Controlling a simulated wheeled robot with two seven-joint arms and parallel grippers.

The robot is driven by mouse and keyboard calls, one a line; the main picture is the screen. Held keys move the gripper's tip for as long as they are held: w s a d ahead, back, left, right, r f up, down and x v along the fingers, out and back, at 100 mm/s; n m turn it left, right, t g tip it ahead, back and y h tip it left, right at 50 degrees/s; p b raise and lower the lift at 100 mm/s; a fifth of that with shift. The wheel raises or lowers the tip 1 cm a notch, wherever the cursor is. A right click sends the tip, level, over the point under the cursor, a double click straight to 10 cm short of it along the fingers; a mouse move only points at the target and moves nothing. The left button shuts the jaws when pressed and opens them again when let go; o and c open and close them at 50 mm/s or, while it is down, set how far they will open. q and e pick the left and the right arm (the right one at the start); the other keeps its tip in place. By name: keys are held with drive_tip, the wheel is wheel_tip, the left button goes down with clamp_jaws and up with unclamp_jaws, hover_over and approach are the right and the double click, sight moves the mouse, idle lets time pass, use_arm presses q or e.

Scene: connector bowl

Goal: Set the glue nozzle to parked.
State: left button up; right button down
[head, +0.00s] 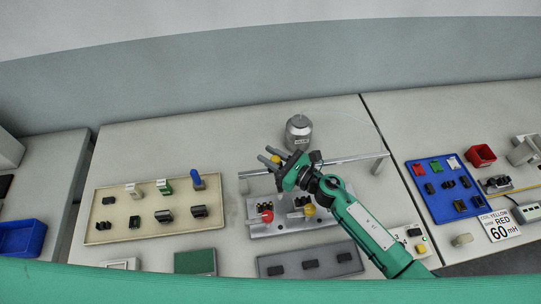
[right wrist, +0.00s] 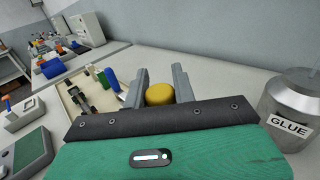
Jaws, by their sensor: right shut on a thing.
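My right gripper (head: 268,158) reaches over the middle of the bench, above and behind the fixture plate. Its fingers are closed on a round yellow knob (right wrist: 160,94), which shows between them in the right wrist view. In the head view only a small yellow bit of the knob (head: 276,159) shows. A glue pot (head: 298,132), marked GLUE, stands just behind the gripper; it also shows at the right of the right wrist view (right wrist: 295,105). The nozzle itself is not clearly visible, and I cannot tell its setting. My left gripper is not in view.
A silver rail (head: 352,158) runs behind the fixture plate (head: 285,229), which carries red and yellow round parts. A beige tray (head: 150,238) with connectors lies left, a blue tray (head: 429,204) right. A dark tray (head: 352,268) lies in front. Bench behind the beige tray is clear.

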use_arm(q)
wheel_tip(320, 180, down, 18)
drive_tip(key=b, duration=1.8)
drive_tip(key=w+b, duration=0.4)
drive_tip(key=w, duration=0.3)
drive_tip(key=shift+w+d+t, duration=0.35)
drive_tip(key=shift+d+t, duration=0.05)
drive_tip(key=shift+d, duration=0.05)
use_arm(e)
drive_tip(key=w+d, duration=0.3)
drive_tip(key=d, duration=1.2)
drive_tip(key=w+d, duration=0.3)
drive_tip(key=d, duration=1.3)
drive_tip(key=shift+w, duration=0.15)
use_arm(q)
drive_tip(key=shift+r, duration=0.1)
use_arm(e)
drive_tip(key=shift+d, duration=0.1)
drive_tip(key=c, duration=1.1)
unclamp_jaws()
drive_tip(key=shift+d, duration=0.1)
drive_tip(key=shift+c, duration=0.2)
